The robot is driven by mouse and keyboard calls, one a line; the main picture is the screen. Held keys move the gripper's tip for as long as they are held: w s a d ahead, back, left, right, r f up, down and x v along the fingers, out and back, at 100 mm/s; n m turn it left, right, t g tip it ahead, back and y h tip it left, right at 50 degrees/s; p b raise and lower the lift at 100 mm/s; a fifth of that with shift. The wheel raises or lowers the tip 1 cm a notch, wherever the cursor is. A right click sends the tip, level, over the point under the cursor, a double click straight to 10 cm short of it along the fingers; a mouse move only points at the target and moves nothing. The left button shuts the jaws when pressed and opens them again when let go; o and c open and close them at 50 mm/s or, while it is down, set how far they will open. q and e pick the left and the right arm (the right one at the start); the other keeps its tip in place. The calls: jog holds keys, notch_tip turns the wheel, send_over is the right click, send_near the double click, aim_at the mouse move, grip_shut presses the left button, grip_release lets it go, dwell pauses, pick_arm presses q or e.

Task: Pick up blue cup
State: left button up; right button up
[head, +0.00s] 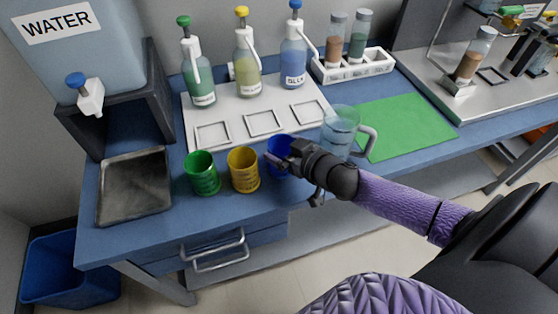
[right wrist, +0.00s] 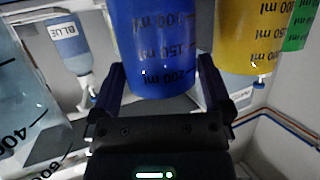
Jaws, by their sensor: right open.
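The blue cup (head: 277,144) stands on the blue bench, at the right end of a row with the yellow cup (head: 243,170) and the green cup (head: 202,174). My right gripper (head: 284,160) is at the blue cup and partly hides it. In the right wrist view the blue cup (right wrist: 153,45) sits between the two spread fingers of the right gripper (right wrist: 160,85), with its volume marks showing. The jaws are open; I cannot tell whether a finger touches the cup. My left gripper is not in view.
A clear jug (head: 340,130) stands close behind and right of the gripper. A white tray (head: 205,110) with dispenser bottles lies behind the cups. A metal tray (head: 135,187) is at the left, a green mat (head: 405,127) at the right.

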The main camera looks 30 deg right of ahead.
jog(key=shift+x, duration=0.8)
jog(key=c, duration=1)
